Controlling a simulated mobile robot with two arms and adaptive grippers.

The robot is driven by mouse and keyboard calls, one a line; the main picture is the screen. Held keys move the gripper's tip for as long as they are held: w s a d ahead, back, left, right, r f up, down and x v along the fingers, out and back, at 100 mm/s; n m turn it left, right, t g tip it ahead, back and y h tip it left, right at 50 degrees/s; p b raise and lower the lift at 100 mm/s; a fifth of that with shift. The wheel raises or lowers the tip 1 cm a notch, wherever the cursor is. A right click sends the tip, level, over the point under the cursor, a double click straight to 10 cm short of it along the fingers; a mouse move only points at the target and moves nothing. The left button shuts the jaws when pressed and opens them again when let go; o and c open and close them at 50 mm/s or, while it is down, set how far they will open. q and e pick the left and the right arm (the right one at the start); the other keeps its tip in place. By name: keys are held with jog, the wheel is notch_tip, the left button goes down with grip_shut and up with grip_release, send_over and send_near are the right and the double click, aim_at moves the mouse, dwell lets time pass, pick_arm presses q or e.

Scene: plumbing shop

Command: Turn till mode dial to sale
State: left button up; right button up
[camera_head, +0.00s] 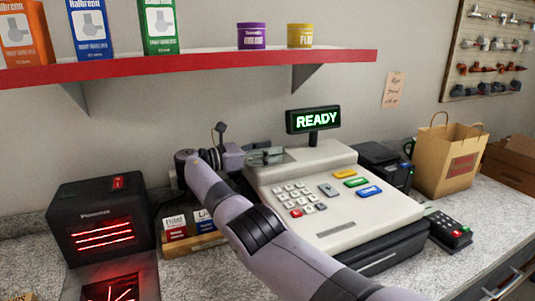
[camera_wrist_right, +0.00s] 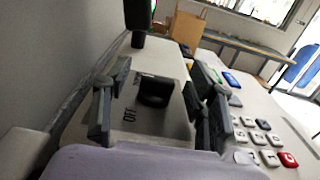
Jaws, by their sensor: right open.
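The till (camera_head: 340,205) is a cream register on the counter, with a keypad and a lit "READY" display (camera_head: 314,120) on a post. In the right wrist view the mode dial (camera_wrist_right: 155,92) is a black knob on a grey plate on the till. The word "OFF" is readable beside it; other labels are too small to read. My right gripper (camera_head: 265,156) is at the till's upper left corner, open. In the wrist view its fingers stand on either side of the dial, with visible gaps. In the head view I cannot make out the dial. My left gripper is not in view.
A black scanner (camera_head: 95,222) with red lines stands at left, near a small card box (camera_head: 190,240). A card terminal (camera_head: 448,232), a black printer (camera_head: 385,165) and a paper bag (camera_head: 450,165) stand at right. A red-edged shelf (camera_head: 200,66) hangs above.

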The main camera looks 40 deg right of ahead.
notch_tip(320, 180, up, 9)
dwell(0.3)
dwell(0.5)
